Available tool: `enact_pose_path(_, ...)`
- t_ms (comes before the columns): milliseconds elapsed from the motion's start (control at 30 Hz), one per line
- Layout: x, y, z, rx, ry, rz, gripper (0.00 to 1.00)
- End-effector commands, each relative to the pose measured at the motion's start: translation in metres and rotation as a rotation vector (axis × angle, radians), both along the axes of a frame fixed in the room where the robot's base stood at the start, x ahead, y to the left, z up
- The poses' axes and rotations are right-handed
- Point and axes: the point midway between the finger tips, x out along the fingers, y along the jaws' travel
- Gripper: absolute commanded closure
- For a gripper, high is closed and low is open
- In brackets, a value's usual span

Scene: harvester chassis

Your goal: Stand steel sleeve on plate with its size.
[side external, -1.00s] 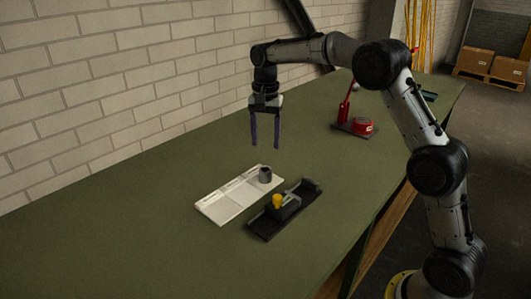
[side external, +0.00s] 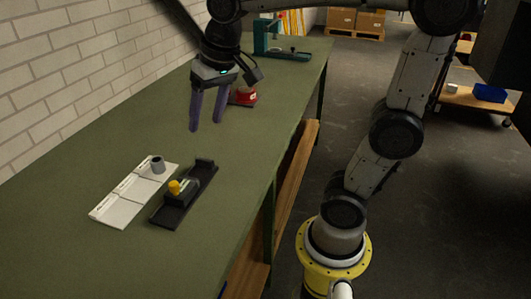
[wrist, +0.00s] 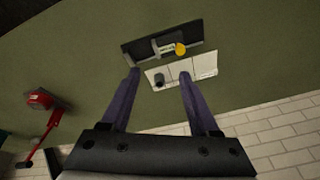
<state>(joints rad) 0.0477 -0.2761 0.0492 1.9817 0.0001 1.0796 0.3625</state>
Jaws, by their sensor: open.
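The grey steel sleeve (side external: 158,165) stands upright, its open top showing, on the far-end section of a white plate strip (side external: 118,208). The strip is split by lines into sections, and its size markings are too small to read. In the wrist view the sleeve (wrist: 158,80) shows dark on the strip (wrist: 206,66), between my fingers in the picture. My gripper (side external: 206,127) is open and empty, pointing down in the air beyond the far end of the strip, apart from the sleeve. Its two purple fingers also show in the wrist view (wrist: 160,73).
A black tray (side external: 170,216) holding a part with a yellow knob (side external: 175,187) lies just right of the strip. A red device (side external: 243,96) and a green press-like tool (side external: 270,38) stand farther back. A brick wall (side external: 50,80) borders the left; the near bench is clear.

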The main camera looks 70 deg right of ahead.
Motion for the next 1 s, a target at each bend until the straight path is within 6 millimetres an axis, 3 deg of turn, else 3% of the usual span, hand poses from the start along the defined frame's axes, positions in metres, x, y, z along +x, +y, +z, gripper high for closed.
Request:
enact_pose_path(33,-0.023,0.003,-0.002,-0.017,-0.031,0.054,0.38)
enact_pose_path(200,-0.084,0.010,-0.025,-0.080,-0.112,0.230,0.38)
enact_pose_path(400,-0.122,0.013,-0.050,-0.134,-0.170,0.355,0.38)
enact_pose_path(1000,-0.129,0.014,-0.057,-0.146,-0.179,0.382,0.38)
